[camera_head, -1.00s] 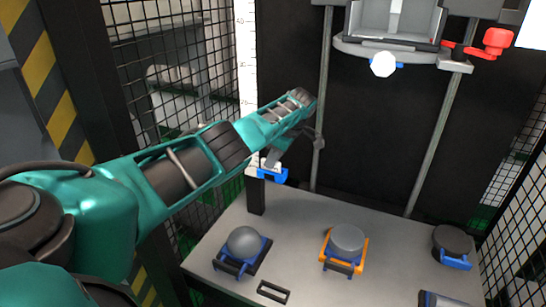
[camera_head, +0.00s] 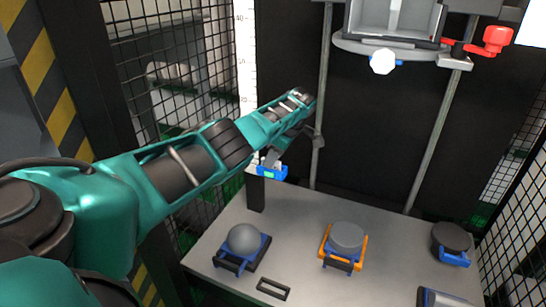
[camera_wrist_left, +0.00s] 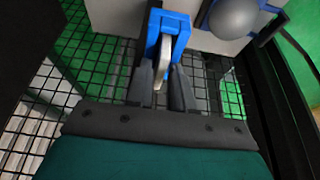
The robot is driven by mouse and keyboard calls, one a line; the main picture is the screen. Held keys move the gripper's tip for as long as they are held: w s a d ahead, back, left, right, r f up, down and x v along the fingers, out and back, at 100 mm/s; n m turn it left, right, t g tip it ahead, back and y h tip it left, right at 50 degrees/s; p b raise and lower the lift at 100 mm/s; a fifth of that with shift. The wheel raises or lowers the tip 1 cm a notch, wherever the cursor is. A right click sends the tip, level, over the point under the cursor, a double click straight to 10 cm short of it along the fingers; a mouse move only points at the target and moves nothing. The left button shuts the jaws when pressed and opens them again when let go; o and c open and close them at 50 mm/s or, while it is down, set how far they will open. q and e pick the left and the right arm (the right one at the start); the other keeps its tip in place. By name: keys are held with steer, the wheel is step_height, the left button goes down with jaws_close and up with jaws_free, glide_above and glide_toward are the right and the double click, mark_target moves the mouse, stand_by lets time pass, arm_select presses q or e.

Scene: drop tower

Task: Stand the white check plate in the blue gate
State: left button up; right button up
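The blue gate (camera_head: 271,173) stands on a dark post at the left back of the grey table, with a green patch on its front. It also shows in the left wrist view (camera_wrist_left: 167,22). The white check plate (camera_wrist_left: 162,62) stands on edge in the gate, its near end sticking out toward my gripper. My left gripper (camera_wrist_left: 162,75) has one finger on each side of the plate, with narrow dark gaps between. In the head view the left gripper (camera_head: 272,157) is just above the gate, and the plate is mostly hidden. My right gripper is not in view.
On the table (camera_head: 300,215) stand a grey ball (camera_head: 243,239) in a blue holder, a grey disc (camera_head: 347,237) in an orange holder and a dark disc (camera_head: 452,237). A carriage with a red knob (camera_head: 496,40) hangs on two rods. Mesh fencing (camera_head: 180,80) closes the left side.

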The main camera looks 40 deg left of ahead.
arm_select(q)
steer(key=shift+o, duration=1.4)
steer(key=shift+r, duration=0.1)
steer(key=p+v, duration=0.4)
steer(key=v, duration=0.8)
steer(key=shift+r, duration=0.4)
steer(key=shift+d+f, duration=0.1)
steer(key=shift+d, duration=0.05)
